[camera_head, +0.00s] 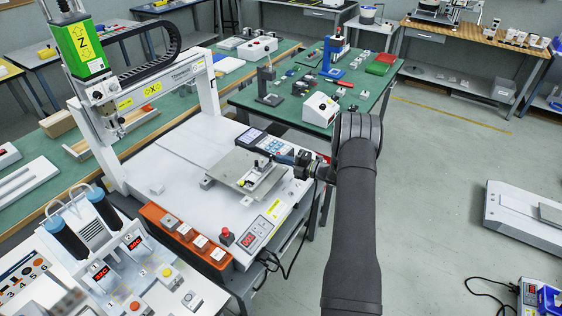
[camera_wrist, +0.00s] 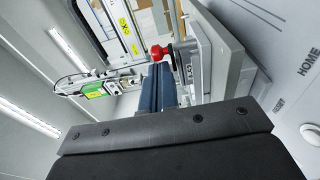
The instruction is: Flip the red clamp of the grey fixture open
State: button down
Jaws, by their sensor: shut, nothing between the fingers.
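The grey fixture (camera_head: 238,168) sits on the white bed of the gantry machine in the head view. It also shows on edge in the wrist view (camera_wrist: 204,50). The clamp's red knob (camera_wrist: 157,53) is in the wrist view, at the tips of my gripper; whether they touch I cannot tell. I cannot make out the red clamp in the head view, where small parts and my gripper crowd the fixture. My gripper (camera_head: 280,158) reaches in from the right, beside the fixture. Its dark blue fingers (camera_wrist: 160,72) are shut and empty.
The white gantry frame with a green Z unit (camera_head: 78,48) stands left of the fixture. A black handheld unit (camera_head: 252,137) lies behind the fixture. An orange button strip (camera_head: 183,235) and a red stop button (camera_head: 227,236) line the front edge. Open floor lies to the right.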

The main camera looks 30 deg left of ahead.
jog(key=n+g, duration=0.1)
jog(key=w+n+g, duration=0.1)
jog(key=g, duration=0.1)
jog(key=shift+w+h, duration=0.15)
jog(key=shift+h, duration=0.15)
jog(key=shift+w+a, duration=0.35)
jog(key=shift+w, duration=0.55)
jog(key=shift+d, duration=0.1)
jog(key=w+d, duration=0.7)
jog(key=d, duration=0.1)
jog(key=shift+w+d, duration=0.25)
jog(key=shift+w, duration=0.1)
jog(key=shift+s+a, duration=0.1)
